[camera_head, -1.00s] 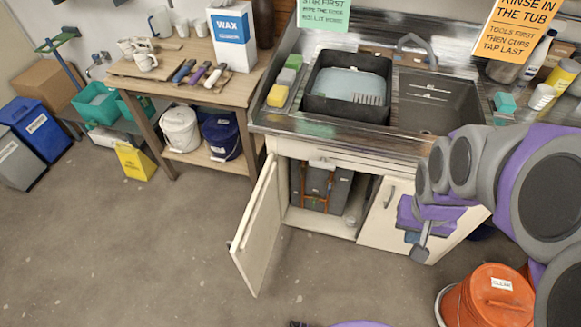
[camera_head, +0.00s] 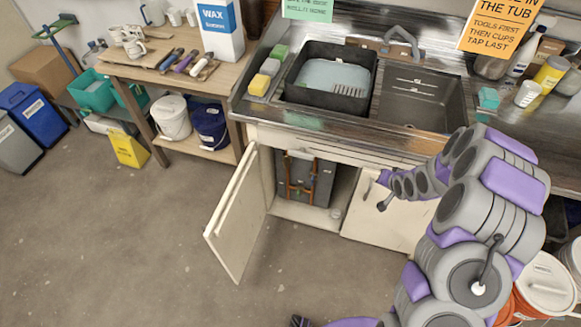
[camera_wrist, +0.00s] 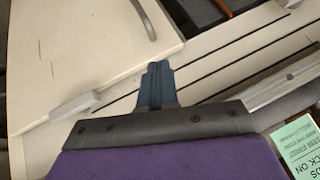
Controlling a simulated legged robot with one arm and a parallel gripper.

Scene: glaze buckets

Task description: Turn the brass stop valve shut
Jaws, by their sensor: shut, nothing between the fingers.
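The brass stop valve cannot be made out. Orange-brown copper pipes (camera_head: 288,188) stand inside the open cabinet (camera_head: 328,224) under the sink, in front of a dark grey box (camera_head: 325,172). A valve there is too small to tell. The left cabinet door (camera_head: 236,222) is swung wide open. The right door (camera_head: 385,222) is closed. My gripper (camera_head: 381,206) is in front of the right door, right of the opening. In the wrist view my gripper (camera_wrist: 157,82) has its blue fingers together and empty, over cream cabinet panels (camera_wrist: 85,45) with a handle.
The sink counter (camera_head: 330,125) overhangs the cabinet. A small pale item (camera_head: 336,213) lies on the cabinet floor. The floor in front is clear. Buckets, one with a white lid (camera_head: 548,283), stand at the right.

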